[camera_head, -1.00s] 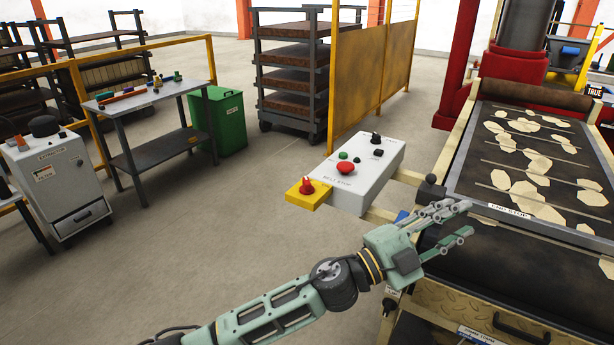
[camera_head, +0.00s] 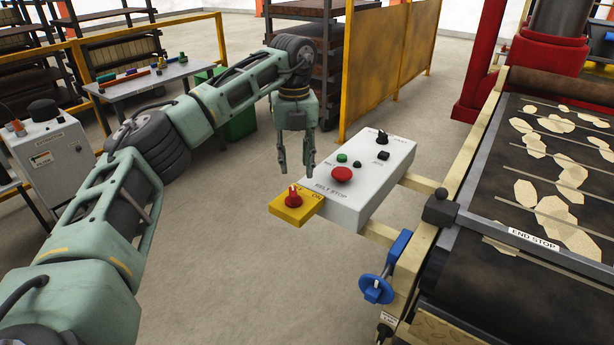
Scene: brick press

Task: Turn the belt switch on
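The belt switch is a red rotary knob (camera_head: 293,199) with a pale pointer mark, on a yellow box (camera_head: 291,211) at the near left end of the grey control panel (camera_head: 350,193). An "ON" label shows right of the knob; the other label is partly hidden. My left gripper (camera_head: 296,170) hangs with its fingers pointing down, just above the yellow box in the picture. Its fingers are apart, with nothing between them. A gap shows between the fingertips and the knob; its depth is hard to judge. My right gripper is not in view.
The panel also bears a red mushroom button (camera_head: 341,174) marked "BELT STOP", a green button (camera_head: 342,157) and black controls. A belt (camera_head: 535,180) with clay-coloured pieces runs at right. A blue handwheel (camera_head: 376,289) sits below it. A yellow guard (camera_head: 390,65) stands behind the panel.

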